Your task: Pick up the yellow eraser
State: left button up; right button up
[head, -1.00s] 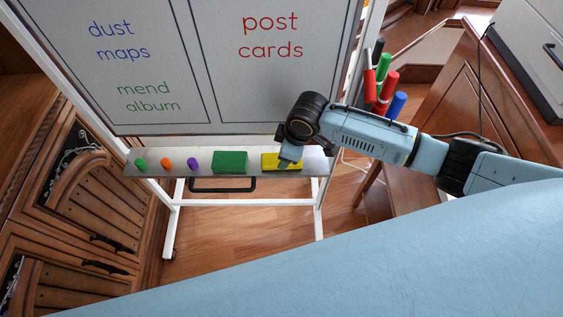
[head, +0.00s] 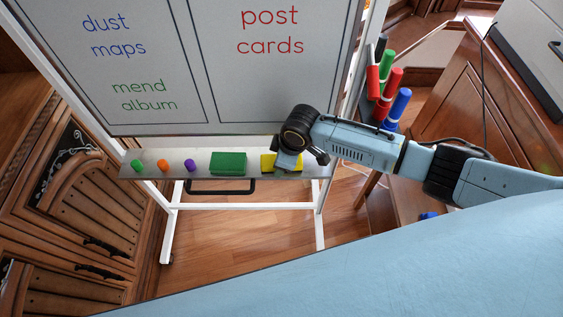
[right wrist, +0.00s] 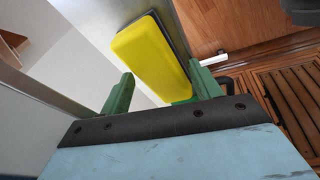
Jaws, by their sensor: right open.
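The yellow eraser (head: 266,163) lies at the right end of the metal tray (head: 205,174) below the whiteboard. My right gripper (head: 289,160) is over its right part in the head view and hides some of it. In the right wrist view the yellow eraser (right wrist: 150,55), with a dark grey base, lies ahead of the open green fingers of my right gripper (right wrist: 162,88). My left gripper is not in view.
A green eraser (head: 228,163) lies left on the same tray, then purple (head: 190,165), orange (head: 163,167) and green (head: 137,166) small pieces. The whiteboard (head: 185,70) rises behind. Several upright markers (head: 387,85) stand at its right, near a wooden cabinet (head: 470,110).

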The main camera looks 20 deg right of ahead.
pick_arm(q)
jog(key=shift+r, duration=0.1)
pick_arm(e)
jog(key=shift+f, duration=0.1)
grip_shut()
dwell(0.4)
jog(key=shift+s, duration=0.1)
